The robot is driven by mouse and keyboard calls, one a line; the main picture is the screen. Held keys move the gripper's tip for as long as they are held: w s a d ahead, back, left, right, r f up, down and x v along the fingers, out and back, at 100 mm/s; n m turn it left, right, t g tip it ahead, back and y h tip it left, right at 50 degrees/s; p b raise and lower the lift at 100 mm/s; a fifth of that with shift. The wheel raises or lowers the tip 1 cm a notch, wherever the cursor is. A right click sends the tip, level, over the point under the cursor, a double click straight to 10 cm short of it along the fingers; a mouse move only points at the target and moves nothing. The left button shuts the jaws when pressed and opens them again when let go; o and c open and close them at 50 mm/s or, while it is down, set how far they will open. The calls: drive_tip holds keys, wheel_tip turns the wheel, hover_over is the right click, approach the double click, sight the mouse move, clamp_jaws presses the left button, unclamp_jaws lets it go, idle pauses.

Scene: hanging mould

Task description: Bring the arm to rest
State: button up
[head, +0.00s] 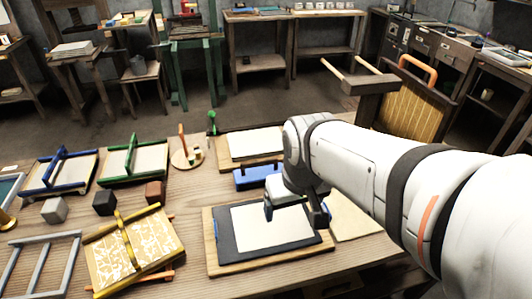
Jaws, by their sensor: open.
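My arm (370,165) reaches in from the right edge over the wooden table. My gripper (293,208) hangs at its end, pointing down, above a white sheet (270,228) on a dark board. Its jaws are apart, and I see nothing held between them. The arm's own links partly hide the jaws, and the gap between the tips and the sheet is hard to judge.
A yellow patterned frame (135,248), a grey frame (45,265), dark blocks (105,202) and blue and green framed screens (135,160) lie to the left. A blue block (255,177) lies behind my gripper. A yellow-panelled frame (415,100) stands at the right.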

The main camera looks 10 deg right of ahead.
drive_tip(key=shift+s+a+f+m, duration=0.1)
drive_tip(key=shift+s+f+m, duration=0.2)
drive_tip(key=shift+s, duration=0.2)
drive_tip(key=shift+r, duration=0.15)
drive_tip(key=shift+r+p, duration=0.75)
